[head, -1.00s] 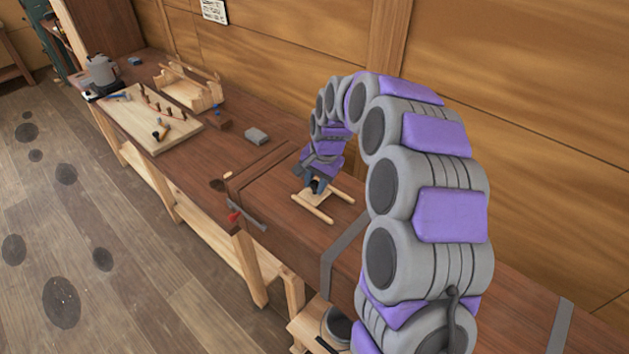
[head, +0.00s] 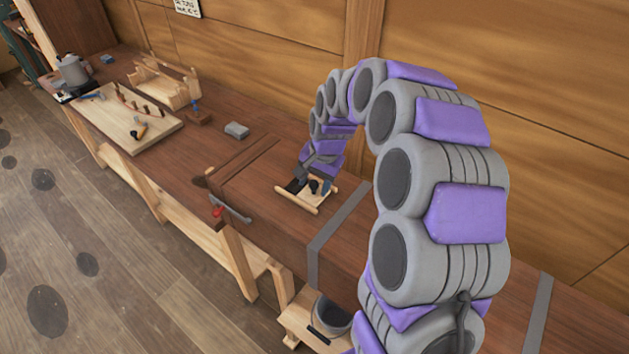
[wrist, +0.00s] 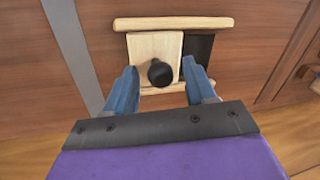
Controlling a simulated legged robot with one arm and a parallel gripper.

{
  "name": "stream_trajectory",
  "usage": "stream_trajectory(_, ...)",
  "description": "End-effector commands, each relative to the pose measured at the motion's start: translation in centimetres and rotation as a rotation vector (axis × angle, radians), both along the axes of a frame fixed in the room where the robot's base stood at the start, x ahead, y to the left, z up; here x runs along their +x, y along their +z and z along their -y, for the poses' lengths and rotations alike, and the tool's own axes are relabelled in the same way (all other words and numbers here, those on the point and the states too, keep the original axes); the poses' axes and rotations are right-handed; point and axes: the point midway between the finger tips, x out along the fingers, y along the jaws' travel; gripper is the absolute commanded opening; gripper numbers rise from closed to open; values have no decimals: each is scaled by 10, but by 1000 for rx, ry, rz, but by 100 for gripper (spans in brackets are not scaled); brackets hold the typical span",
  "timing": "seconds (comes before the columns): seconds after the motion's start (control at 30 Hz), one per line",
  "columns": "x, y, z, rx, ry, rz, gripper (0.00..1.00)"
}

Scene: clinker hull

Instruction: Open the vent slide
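The vent slide (wrist: 143,48) is a pale wooden plate with a round black knob (wrist: 160,73), set between two pale rails (wrist: 175,23) on a dark wood surface. In the wrist view a dark opening (wrist: 199,55) shows beside the plate on its right. In the head view the slide (head: 320,198) sits below the end of my arm. My gripper (wrist: 161,82) is open, with one blue finger on each side of the knob and a visible gap to it. The near rail is partly hidden by the fingers.
A grey strap (head: 335,232) crosses the dark bench (head: 262,203) right of the vent. A grey block (head: 237,130), a pale board with tools (head: 115,120) and a wooden cradle (head: 165,82) stand further left. A red-tipped clamp (head: 218,211) sits at the front edge.

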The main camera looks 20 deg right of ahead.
Motion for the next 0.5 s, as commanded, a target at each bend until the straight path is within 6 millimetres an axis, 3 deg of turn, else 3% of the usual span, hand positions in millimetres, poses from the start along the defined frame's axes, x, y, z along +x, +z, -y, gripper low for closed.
stream_trajectory(0.27, 0, 1, 0, 1, 0, -1, 56)
stream_trajectory(0.5, -3, 30, 4, 0, -2, 3, 56)
